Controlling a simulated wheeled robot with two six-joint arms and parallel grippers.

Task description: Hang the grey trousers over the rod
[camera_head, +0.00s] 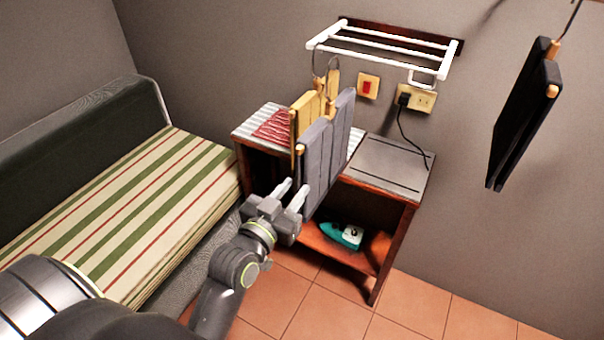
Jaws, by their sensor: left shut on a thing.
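The grey trousers (316,158) hang folded in long panels in front of the cabinet, with a light wooden rod end (330,109) showing at their top. My left gripper (295,188) reaches in from the lower left and is shut on their lower left edge; the exact grip between the fingertips is hard to see. Yellow trousers (303,118) hang close behind the grey ones, below a thin wire hook (318,62). I cannot tell whether the grey trousers touch the yellow ones. My right gripper is out of view.
A white wall rack (385,45) is above the cabinet (400,165). Black trousers (522,115) hang at the right. A red striped cloth (275,127) lies on the cabinet, a teal iron (345,236) on its shelf. A striped sofa (140,200) fills the left.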

